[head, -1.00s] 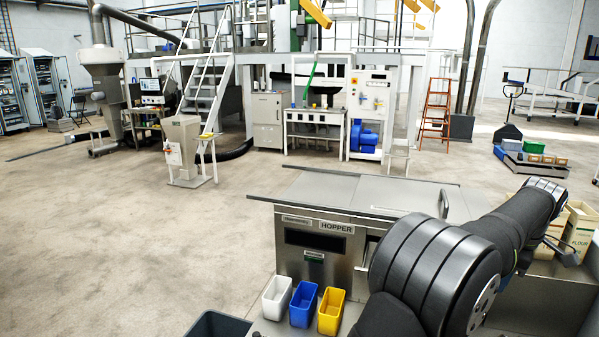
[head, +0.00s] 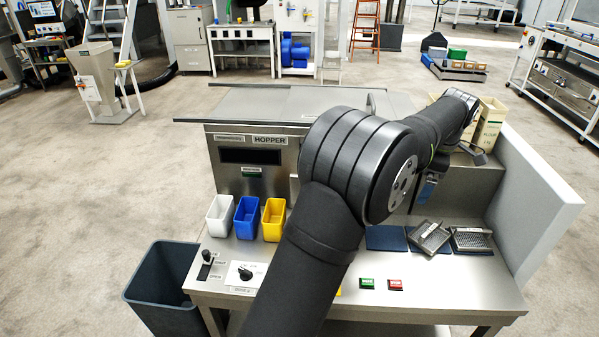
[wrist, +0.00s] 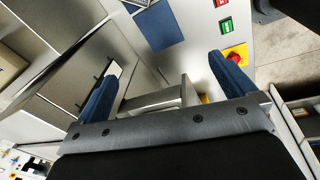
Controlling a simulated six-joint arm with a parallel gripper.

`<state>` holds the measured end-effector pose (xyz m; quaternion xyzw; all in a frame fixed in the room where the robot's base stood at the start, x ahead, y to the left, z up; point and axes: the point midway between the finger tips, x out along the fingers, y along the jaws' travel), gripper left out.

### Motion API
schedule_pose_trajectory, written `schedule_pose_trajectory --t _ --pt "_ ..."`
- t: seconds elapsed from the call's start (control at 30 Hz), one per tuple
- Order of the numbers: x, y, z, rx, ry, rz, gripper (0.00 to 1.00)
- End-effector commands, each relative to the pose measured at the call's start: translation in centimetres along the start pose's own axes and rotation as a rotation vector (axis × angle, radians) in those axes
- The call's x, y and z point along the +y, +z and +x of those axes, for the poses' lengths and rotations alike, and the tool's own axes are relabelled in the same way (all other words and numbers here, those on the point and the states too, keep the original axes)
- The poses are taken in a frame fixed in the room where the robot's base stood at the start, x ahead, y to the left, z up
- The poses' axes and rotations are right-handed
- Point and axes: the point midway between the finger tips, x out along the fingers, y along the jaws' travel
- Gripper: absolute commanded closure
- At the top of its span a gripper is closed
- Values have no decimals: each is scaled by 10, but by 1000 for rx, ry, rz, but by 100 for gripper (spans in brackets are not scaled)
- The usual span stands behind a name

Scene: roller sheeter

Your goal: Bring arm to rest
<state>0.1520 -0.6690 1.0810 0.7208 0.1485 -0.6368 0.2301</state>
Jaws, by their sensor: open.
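My gripper (head: 428,187) hangs at the end of my forearm, at the right of the machine in the head view. It is small and partly hidden there. In the wrist view my gripper (wrist: 166,84) has its two blue fingers wide apart, with nothing held between them. The steel machine marked HOPPER (head: 234,180) stands behind my arm. My elbow and upper arm cover part of its front and worktop.
White (head: 220,215), blue (head: 247,217) and yellow (head: 273,219) bins stand on the worktop (head: 440,290). Green (head: 367,283) and red (head: 395,284) buttons are at its front. Metal grater-like trays (head: 430,237) lie right, near a grey side panel (head: 535,205). A dark bin (head: 160,290) stands left.

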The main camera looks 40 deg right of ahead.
Motion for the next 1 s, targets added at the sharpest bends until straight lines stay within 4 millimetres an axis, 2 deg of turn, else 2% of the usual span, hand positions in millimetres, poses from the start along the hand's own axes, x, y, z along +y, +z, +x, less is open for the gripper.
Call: schedule_pose_trajectory --t 0.17,0.4,0.57,0.77,0.87,1.0 --pt "-7 25 28 -100 81 155 0" --pt "-26 66 70 -251 308 419 0" --pt "-42 77 90 -280 487 548 0" --pt "-65 70 104 -215 715 665 0" --pt "-80 57 108 -136 819 713 0" --pt "-103 28 111 25 940 773 0"
